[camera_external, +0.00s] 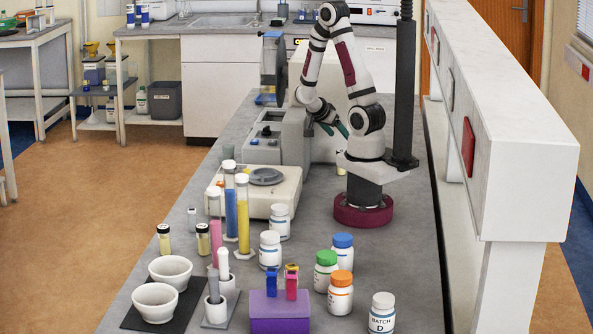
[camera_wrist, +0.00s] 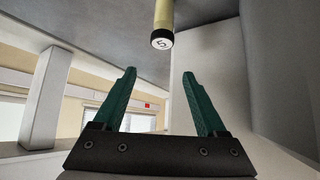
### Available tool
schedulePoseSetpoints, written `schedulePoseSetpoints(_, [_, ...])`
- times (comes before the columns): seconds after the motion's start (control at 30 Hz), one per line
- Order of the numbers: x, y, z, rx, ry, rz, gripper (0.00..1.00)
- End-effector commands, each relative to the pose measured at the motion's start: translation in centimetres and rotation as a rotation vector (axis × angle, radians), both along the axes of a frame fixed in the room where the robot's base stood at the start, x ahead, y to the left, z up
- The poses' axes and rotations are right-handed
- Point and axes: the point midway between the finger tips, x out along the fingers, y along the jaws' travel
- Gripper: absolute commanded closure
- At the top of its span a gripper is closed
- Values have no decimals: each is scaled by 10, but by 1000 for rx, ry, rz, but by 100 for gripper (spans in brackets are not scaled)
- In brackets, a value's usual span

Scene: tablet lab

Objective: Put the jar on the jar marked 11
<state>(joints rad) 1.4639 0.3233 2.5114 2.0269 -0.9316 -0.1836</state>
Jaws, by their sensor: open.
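A small jar with a pale yellow body and a dark-rimmed white lid marked 5 (camera_wrist: 162,38) shows at the top of the wrist view, upside down in the picture. It is beyond the fingertips and apart from them. My gripper (camera_wrist: 160,78) has green fingers spread wide with nothing between them. In the external view my gripper (camera_external: 333,129) is beside the grey instrument, and a pale yellow bit of a jar (camera_external: 340,170) shows below it. Two similar yellow jars (camera_external: 164,239) (camera_external: 203,239) stand at the bench's left edge. Their lid marks are unreadable, so I cannot tell where 11 is.
A grey instrument (camera_external: 280,140) and a balance (camera_external: 255,188) stand left of my arm. Tall cylinders (camera_external: 243,215), white bowls (camera_external: 155,301), a purple block (camera_external: 279,316) and several capped bottles (camera_external: 340,293) crowd the near bench. A white shelf wall (camera_external: 510,150) runs along the right.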

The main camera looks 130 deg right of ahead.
Motion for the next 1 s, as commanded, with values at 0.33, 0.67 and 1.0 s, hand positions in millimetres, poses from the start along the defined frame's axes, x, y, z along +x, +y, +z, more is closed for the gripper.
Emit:
schedulePoseSetpoints(0.33, [-145, 26, 19, -230, 60, -366, 26])
schedulePoseSetpoints(0.67, [-148, -9, 31, -525, -795, -459, 26])
schedulePoseSetpoints(1.0, [-67, 34, 39, -231, -1180, -704, 26])
